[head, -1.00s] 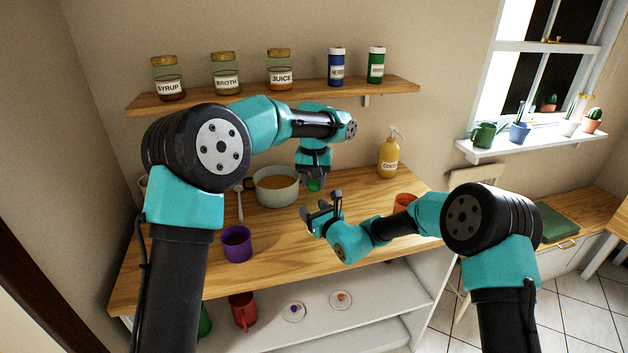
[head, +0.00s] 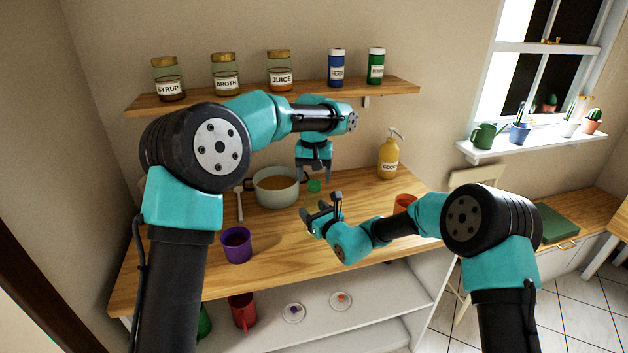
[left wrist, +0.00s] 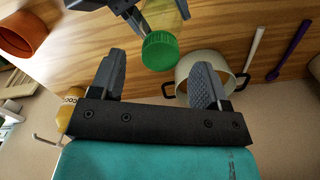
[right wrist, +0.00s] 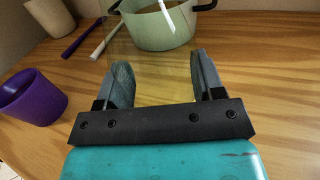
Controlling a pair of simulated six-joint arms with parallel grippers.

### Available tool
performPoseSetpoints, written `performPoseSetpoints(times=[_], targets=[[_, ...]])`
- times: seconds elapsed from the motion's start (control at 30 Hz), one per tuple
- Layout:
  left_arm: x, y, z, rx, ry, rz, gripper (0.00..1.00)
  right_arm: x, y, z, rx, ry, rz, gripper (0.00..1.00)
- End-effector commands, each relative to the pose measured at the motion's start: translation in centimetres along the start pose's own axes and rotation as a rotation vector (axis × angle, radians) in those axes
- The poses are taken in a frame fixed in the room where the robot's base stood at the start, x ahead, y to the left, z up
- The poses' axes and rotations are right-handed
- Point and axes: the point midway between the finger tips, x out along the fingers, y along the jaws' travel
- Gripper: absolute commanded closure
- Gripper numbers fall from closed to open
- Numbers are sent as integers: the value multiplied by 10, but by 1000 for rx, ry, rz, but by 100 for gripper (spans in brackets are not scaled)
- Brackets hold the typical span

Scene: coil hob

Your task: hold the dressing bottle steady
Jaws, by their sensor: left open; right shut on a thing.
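The dressing bottle has a green cap (head: 314,186) and a clear, yellowish body that is hard to make out in the head view. In the left wrist view its cap (left wrist: 160,51) faces the camera, with part of the body behind it. My right gripper (head: 321,207) is shut on the bottle's body, which shows faintly between its fingers in the right wrist view (right wrist: 155,88). My left gripper (head: 314,176) is open above the cap, its fingers apart and empty. In the left wrist view the cap lies beyond the left fingertips (left wrist: 158,70).
A pot of brown liquid (head: 276,188) stands just left of the bottle. A purple mug (head: 236,246), an orange cup (head: 404,203) and a yellow pump bottle (head: 389,157) stand on the wooden counter. Jars and shakers line the shelf (head: 300,96) above.

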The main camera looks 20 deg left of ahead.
Motion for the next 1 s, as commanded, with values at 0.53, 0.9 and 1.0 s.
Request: performPoseSetpoints(times=[0.53,0.9,1.0], targets=[[-91,0,0,-1,1,1,31,0,0,0,0,0,0,100],[-98,0,0,0,-1,0,31,0,0,0,0,0,0,100],[-98,0,0,0,0,0,31,0,0,0,0,0,0,30]])
